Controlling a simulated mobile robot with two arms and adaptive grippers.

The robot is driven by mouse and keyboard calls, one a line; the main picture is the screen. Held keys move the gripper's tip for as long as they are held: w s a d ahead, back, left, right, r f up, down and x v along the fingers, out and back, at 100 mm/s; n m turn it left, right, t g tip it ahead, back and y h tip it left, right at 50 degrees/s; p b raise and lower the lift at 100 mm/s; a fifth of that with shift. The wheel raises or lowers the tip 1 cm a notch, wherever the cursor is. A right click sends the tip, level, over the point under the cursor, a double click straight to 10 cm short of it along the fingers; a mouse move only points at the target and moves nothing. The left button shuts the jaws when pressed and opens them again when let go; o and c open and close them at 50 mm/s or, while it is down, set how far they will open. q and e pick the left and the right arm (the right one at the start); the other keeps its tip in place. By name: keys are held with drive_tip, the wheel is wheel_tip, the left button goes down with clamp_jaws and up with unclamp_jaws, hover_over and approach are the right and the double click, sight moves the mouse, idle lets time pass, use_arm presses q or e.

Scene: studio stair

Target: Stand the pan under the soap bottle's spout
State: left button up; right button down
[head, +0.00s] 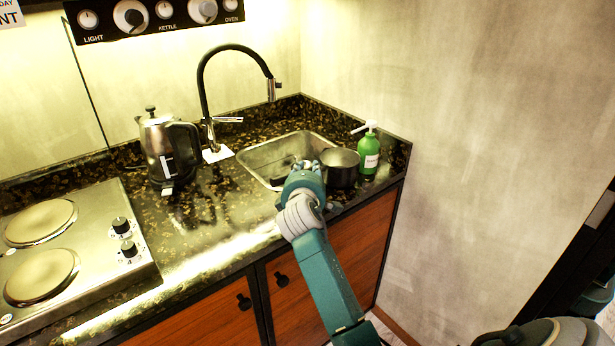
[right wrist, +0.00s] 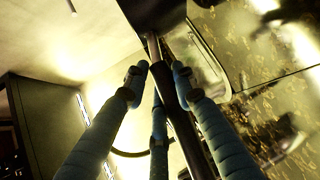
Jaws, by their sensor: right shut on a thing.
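The dark metal pan (head: 342,170) is at the right end of the counter, beside the sink's right edge. I cannot tell if its base touches the counter. My right gripper (head: 308,168) is shut on the pan's handle, at the pan's left. In the right wrist view, its fingers (right wrist: 158,75) close around the dark handle (right wrist: 172,90), and part of the pan (right wrist: 150,12) shows at the top. The green soap bottle (head: 369,157) stands upright just right of the pan. Its white spout (head: 359,128) points left, and its tip appears above the pan's right part. My left gripper is not in view.
The sink (head: 262,158) lies left of the pan, under a black tap (head: 203,85). A steel kettle (head: 160,150) and a hob (head: 75,250) stand further left. A wall (head: 460,120) rises close to the bottle's right. The counter's front edge runs just before the pan.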

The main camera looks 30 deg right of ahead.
drive_tip(key=shift+f, duration=0.95)
drive_tip(key=c, duration=1.8)
unclamp_jaws()
drive_tip(key=shift+f, duration=0.25)
drive_tip(key=shift+c, duration=0.2)
drive_tip(key=o, duration=0.5)
drive_tip(key=shift+r, duration=0.1)
drive_tip(key=shift+c, duration=0.2)
drive_tip(key=shift+s+r, duration=0.1)
drive_tip(key=shift+r, duration=0.05)
drive_tip(key=v, duration=1.2)
drive_tip(key=shift+b, duration=0.35)
